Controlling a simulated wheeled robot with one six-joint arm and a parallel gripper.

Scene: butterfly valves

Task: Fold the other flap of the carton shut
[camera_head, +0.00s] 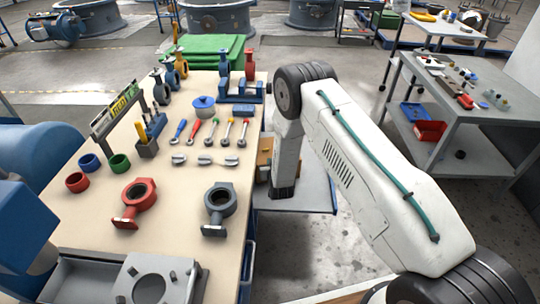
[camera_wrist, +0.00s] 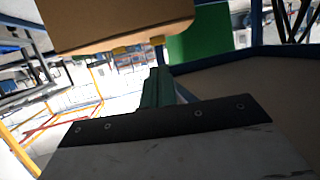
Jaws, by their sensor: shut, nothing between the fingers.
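The brown carton (camera_head: 265,152) shows only as a small piece beside the workbench in the head view, mostly hidden behind my arm. In the wrist view a large plain cardboard side of the carton (camera_wrist: 115,25) fills the upper left, with small tan tabs along its lower edge. I cannot tell its flaps apart or how they stand. My gripper (camera_wrist: 157,86) shows in the wrist view as narrow dark green fingers, shut and empty. Their tips lie just below the carton's edge in the picture; I cannot tell whether they touch it. In the head view my arm hides the fingers.
The workbench (camera_head: 165,215) at left holds valves, wrenches and coloured rings. A grey low surface (camera_head: 300,197) lies under my forearm. A grey side table (camera_head: 470,130) with parts stands at right. The floor (camera_head: 350,235) around my arm is largely clear.

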